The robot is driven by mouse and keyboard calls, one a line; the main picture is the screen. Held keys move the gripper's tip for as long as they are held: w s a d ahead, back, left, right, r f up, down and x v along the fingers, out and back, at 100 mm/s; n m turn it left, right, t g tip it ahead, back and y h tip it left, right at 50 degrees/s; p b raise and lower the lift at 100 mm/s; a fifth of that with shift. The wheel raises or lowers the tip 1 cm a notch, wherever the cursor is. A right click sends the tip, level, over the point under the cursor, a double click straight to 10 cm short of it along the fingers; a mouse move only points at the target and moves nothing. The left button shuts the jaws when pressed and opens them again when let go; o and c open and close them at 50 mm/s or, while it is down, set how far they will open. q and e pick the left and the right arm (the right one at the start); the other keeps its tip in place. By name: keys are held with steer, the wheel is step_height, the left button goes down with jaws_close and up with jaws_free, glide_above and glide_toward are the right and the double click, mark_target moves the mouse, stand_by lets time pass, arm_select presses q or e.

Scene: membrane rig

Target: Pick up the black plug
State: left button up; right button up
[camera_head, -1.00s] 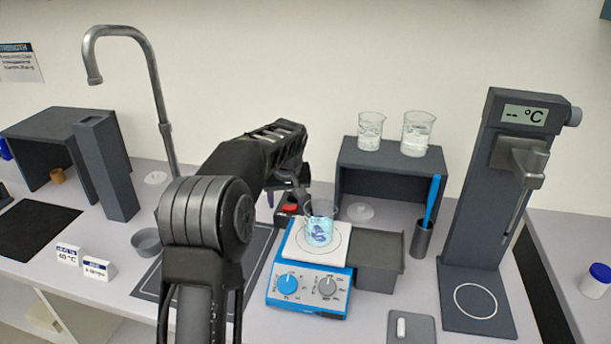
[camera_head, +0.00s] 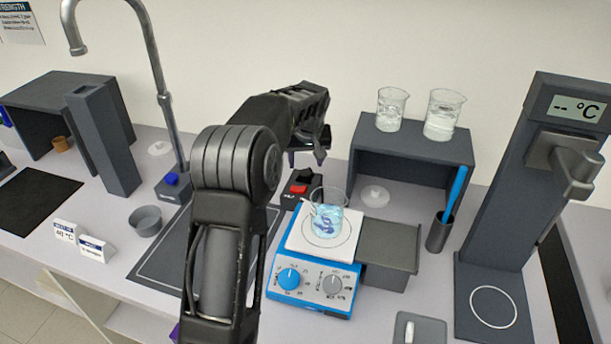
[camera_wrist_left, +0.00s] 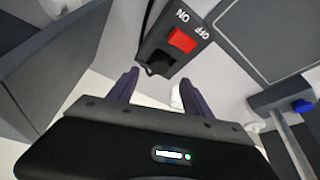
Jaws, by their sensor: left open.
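The black plug (camera_wrist_left: 160,65) sits at the end of a dark switch box (camera_wrist_left: 180,28) with a red rocker switch marked ON and OFF. In the head view the switch box (camera_head: 291,199) stands behind the blue hotplate, and a dark part at its far end is probably the plug. My left gripper (camera_head: 306,156) hangs just above and behind the box, partly hidden by its own wrist. In the left wrist view its two fingers (camera_wrist_left: 160,92) are open with nothing between them. They point towards the plug and look apart from it. My right gripper is not in view.
A hotplate (camera_head: 308,285) bears a beaker (camera_head: 327,219) of blue liquid close to the switch box. A shelf (camera_head: 411,160) with two beakers stands behind on the right. A tall tap (camera_head: 160,85) rises on the left. A thermometer stand (camera_head: 508,225) is far right.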

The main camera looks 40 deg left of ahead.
mark_target(305, 172)
arm_select(q)
steer(key=shift+a+f, duration=0.1)
steer(key=shift+f, duration=0.1)
steer(key=shift+w+f, duration=0.1)
steer(key=shift+f, duration=0.05)
steer(key=p+x, duration=0.2)
steer(key=x, duration=0.2)
steer(key=shift+w+f+p, duration=0.1)
steer(key=shift+f+p, duration=0.1)
steer(key=shift+p, duration=0.1)
steer(key=shift+w+a+f, duration=0.1)
steer(key=shift+f, duration=0.15)
jaws_close()
stand_by(0.5)
